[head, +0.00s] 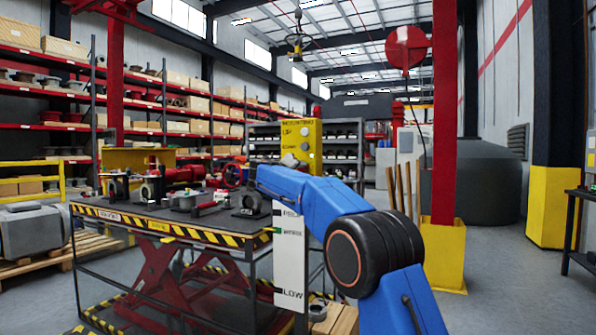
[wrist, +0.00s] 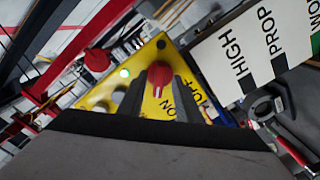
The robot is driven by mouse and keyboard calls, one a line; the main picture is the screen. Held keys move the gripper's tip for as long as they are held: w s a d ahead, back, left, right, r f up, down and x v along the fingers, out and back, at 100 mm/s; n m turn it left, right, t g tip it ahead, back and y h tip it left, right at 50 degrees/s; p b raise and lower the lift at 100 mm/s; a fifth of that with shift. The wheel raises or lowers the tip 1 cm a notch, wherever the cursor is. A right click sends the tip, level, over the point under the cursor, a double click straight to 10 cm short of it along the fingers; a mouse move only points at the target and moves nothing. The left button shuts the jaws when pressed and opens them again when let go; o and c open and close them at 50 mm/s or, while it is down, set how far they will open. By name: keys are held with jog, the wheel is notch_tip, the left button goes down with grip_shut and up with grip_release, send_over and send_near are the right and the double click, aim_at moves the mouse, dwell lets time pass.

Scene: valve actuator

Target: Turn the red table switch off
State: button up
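The red switch (wrist: 157,70) is a rounded knob on a yellow panel in the wrist view. "ON" and "OFF" labels are on the panel beside it. My gripper (wrist: 160,74) points at the panel, its two dark fingers apart, with the tips on either side of the lower part of the knob. I cannot tell whether they touch it. The yellow panel (head: 301,142) stands beyond the table in the head view, partly behind my blue arm. The red switch and my gripper cannot be made out there.
A white board (head: 290,250) marked "LOW" stands at the table's right end; it also shows close on the right in the wrist view (wrist: 255,45). The lift table (head: 170,228) holds several valve parts. A red post (head: 444,110) rises at the right. A green light (wrist: 124,72) glows on the panel.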

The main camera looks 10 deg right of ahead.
jog(key=shift+w+d, duration=0.2)
grip_shut()
